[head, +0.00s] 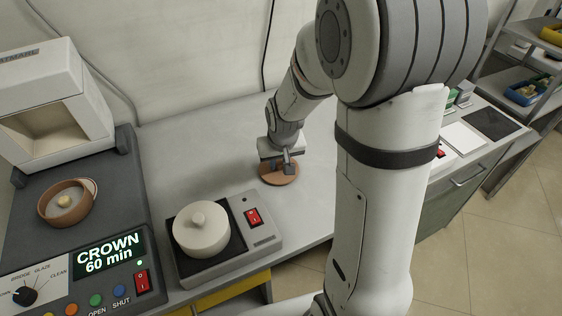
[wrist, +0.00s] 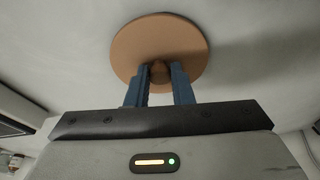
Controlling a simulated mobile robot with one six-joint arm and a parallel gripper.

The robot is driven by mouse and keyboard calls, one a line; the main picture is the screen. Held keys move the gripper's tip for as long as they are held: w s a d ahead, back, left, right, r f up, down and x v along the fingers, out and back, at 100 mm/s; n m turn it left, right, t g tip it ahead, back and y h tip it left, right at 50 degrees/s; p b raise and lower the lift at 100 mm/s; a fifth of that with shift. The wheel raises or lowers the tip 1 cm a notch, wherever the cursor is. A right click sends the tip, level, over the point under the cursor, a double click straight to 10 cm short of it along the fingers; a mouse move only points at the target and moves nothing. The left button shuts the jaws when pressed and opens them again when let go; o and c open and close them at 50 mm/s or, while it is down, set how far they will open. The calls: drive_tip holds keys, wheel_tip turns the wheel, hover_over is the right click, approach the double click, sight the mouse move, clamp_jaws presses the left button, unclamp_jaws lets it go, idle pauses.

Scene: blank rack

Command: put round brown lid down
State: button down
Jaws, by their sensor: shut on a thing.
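The round brown lid (wrist: 160,40) is a flat disc with a small brown knob at its middle. In the wrist view the blue fingers of my gripper (wrist: 160,76) are shut on the knob, one on each side. In the head view the lid (head: 280,174) is at the grey bench top, with my gripper (head: 282,160) directly above it. The lid looks level and at or very close to the bench surface. I cannot tell whether it touches.
A hot plate (head: 262,238) with a lidded white pot (head: 200,230) stands to the left in front. A brown bowl (head: 67,203) sits on the dark unit at far left. The grey bench (head: 190,140) is clear around the lid. A wall runs behind.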

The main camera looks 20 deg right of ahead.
sight(282, 178)
drive_tip(key=shift+f, duration=0.1)
drive_tip(key=shift+f, duration=0.15)
drive_tip(key=c, duration=1.3)
unclamp_jaws()
drive_tip(key=p+v, duration=0.1)
drive_tip(key=v, duration=1.1)
drive_tip(key=shift+g, duration=0.4)
drive_tip(key=s, duration=0.5)
drive_tip(key=s+r, duration=0.1)
drive_tip(key=s, duration=0.9)
drive_tip(key=shift+d+r, duration=0.25)
drive_tip(key=shift+r, duration=0.15)
